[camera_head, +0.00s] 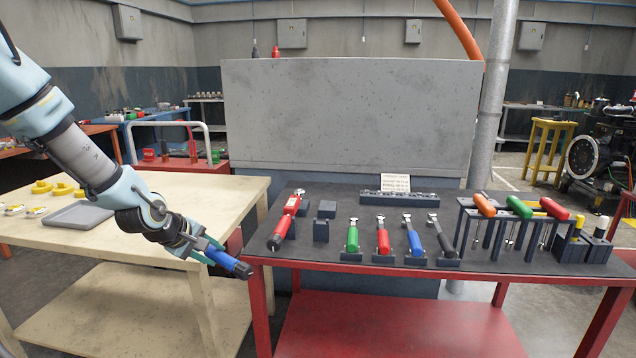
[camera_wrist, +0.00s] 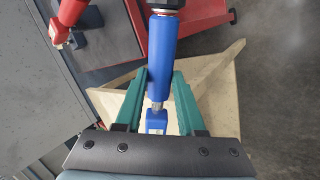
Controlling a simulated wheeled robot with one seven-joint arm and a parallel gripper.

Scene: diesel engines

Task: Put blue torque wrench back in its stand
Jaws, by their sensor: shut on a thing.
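My gripper (camera_head: 208,250) is shut on the blue torque wrench (camera_head: 230,264), held in the air off the red table's front left corner. In the wrist view, the green fingers of my gripper (camera_wrist: 161,80) close on both sides of the blue torque wrench's handle (camera_wrist: 162,50). A metal shaft and blue end piece show between the fingers; the other end runs out of the picture. Two dark blocks, a front one (camera_head: 320,230) and a back one (camera_head: 327,209), stand empty on the table, apparently the stand. A red torque wrench (camera_head: 288,217) rests on similar blocks left of them.
The red table (camera_head: 340,255) has a dark top. Green, red, blue and black-handled tools stand in holders right of the blocks. A rack (camera_head: 480,228) of T-handled tools is farther right. A cream table (camera_head: 150,205) with a grey tray (camera_head: 80,214) lies left.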

